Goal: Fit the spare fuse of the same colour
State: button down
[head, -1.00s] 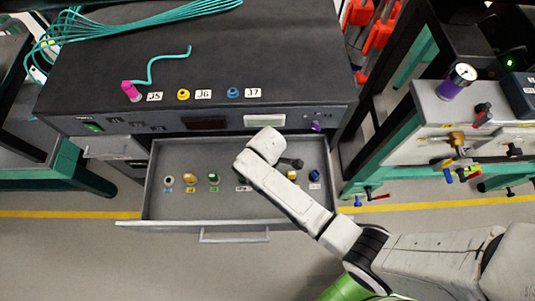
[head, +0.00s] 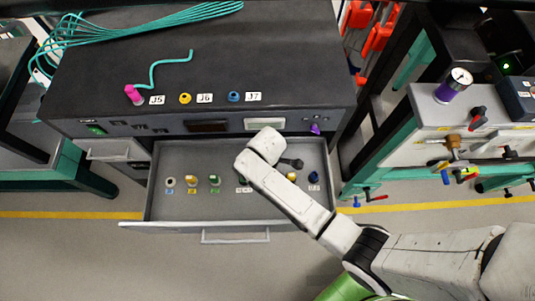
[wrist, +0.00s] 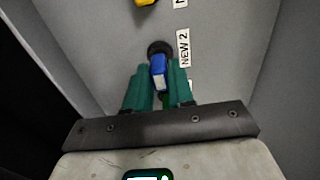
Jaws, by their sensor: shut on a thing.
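In the wrist view my gripper (wrist: 160,90) has its teal fingers closed around a blue fuse (wrist: 158,64) with a pale patch. The fuse stands at a dark round holder (wrist: 159,47) beside the label "NEW 2" (wrist: 184,48). I cannot tell whether it is still seated there. A yellow fuse (wrist: 146,2) shows at the top edge. In the head view the open drawer (head: 190,211) holds a row of small fuses: pale (head: 170,182), yellow (head: 192,181), green (head: 215,181), another yellow (head: 292,177) and dark blue (head: 314,177).
The dark cabinet (head: 110,55) above the drawer carries a magenta plug (head: 134,94), a yellow socket (head: 185,98) and a blue socket (head: 234,96). A purple part (head: 315,129) sits on its front. A bench with valves (head: 440,115) stands at the right.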

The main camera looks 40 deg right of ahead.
jog(key=shift+r, duration=0.1)
jog(key=shift+r+p, duration=2.95)
jog(key=shift+p, duration=0.15)
dwell(0.7)
jog(key=shift+w+r, duration=0.15)
jog(key=shift+w, duration=0.05)
jog(key=w+r+m+b, duration=0.1)
jog(key=w+r+m, duration=0.3)
jog(key=r+m, duration=0.6)
jog(key=shift+w+r+m, duration=0.35)
jog(key=shift+r+m, duration=0.05)
jog(key=shift+r, duration=0.55)
